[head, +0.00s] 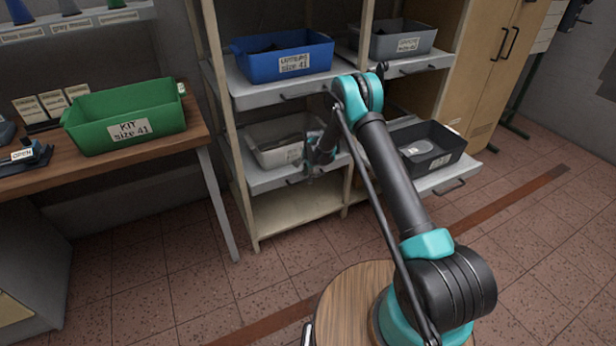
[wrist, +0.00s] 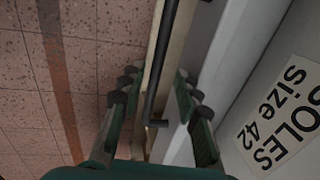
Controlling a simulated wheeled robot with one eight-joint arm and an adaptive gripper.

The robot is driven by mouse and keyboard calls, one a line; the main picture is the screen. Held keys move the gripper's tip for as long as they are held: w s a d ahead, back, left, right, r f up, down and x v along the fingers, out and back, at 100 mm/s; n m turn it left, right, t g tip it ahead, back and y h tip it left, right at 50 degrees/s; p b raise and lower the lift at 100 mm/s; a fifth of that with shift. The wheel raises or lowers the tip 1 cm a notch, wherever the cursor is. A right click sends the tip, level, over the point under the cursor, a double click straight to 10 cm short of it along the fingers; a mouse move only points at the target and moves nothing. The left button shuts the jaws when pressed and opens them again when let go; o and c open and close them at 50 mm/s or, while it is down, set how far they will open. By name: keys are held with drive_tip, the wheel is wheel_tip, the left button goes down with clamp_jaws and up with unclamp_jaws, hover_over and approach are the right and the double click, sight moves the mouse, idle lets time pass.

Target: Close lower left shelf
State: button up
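The lower left shelf (head: 270,181) is a grey pull-out board with a dark handle on its front edge. It sticks out in front of the rack's posts. A light grey bin (head: 272,153) stands on it; its label in the wrist view (wrist: 275,118) reads "OLES Size 42". My gripper (head: 314,168) is at the front of this shelf, partly hidden by its own wrist. In the wrist view my gripper (wrist: 157,88) is open, with green fingers and dark tips apart. The black handle bar (wrist: 160,65) runs between them; I see no clear contact.
Above is a shelf with a blue bin (head: 283,58). To the right are shelves with a grey bin (head: 398,42) and a black bin (head: 432,146), the latter pulled out. A table with a green bin (head: 126,117) stands left. The floor (head: 190,275) in front is clear.

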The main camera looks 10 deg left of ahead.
wheel_tip(320, 180, up, 12)
drive_tip(key=s+d, duration=0.1)
drive_tip(key=s, duration=0.1)
drive_tip(key=shift+d, duration=0.2)
idle(0.5)
